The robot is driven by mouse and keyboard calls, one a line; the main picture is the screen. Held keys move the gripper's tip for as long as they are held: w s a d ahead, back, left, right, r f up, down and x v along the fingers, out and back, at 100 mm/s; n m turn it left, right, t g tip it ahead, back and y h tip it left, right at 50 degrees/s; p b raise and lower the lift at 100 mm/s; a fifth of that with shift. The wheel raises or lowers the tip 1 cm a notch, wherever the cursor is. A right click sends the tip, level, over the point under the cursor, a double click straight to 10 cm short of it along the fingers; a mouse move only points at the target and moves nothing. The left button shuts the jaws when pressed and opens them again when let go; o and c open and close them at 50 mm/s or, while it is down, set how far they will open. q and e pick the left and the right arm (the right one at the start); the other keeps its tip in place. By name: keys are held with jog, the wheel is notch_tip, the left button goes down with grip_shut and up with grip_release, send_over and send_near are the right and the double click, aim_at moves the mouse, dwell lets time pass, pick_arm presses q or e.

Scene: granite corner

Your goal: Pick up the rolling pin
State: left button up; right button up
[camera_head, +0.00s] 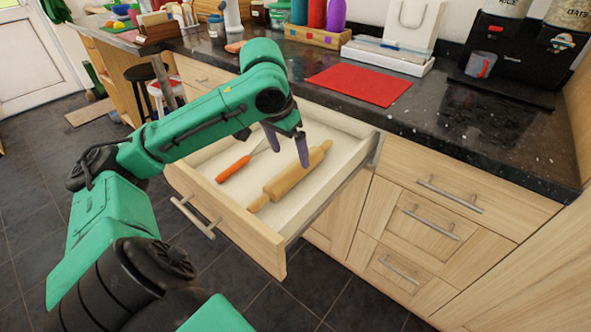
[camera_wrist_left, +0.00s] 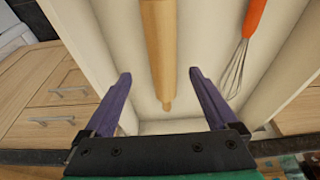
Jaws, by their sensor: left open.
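The wooden rolling pin (camera_head: 291,177) lies in the open drawer (camera_head: 238,207), beside an orange-handled whisk (camera_head: 234,168). My left gripper (camera_head: 287,148) is over the drawer near the pin's far end, its purple fingers pointing down. In the left wrist view the rolling pin (camera_wrist_left: 160,50) runs down the picture, its near handle end reaching between the two open fingers (camera_wrist_left: 160,82). The fingers are apart from the pin on both sides. The whisk (camera_wrist_left: 243,45) lies to the right there. My right gripper is not in view.
The drawer's front panel and side walls surround the pin. The dark granite counter (camera_head: 420,110) is above and behind, with a red mat (camera_head: 359,85) and a black dispenser stand (camera_head: 510,60). Closed drawers (camera_head: 440,215) are at the right.

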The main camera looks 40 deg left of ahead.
aim_at(293, 166)
pick_arm(q)
jog(key=x, duration=0.2)
jog(key=b+x, duration=0.1)
jog(key=x, duration=0.5)
jog(key=shift+w+a+f, duration=0.2)
jog(key=shift+w+a, duration=0.05)
jog(key=shift+a, duration=0.05)
jog(key=shift+s+r, duration=0.1)
jog(key=c, duration=1.4)
grip_shut()
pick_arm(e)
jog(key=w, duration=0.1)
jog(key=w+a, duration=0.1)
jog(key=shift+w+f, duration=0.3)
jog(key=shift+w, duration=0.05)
pick_arm(q)
jog(key=shift+r, duration=0.1)
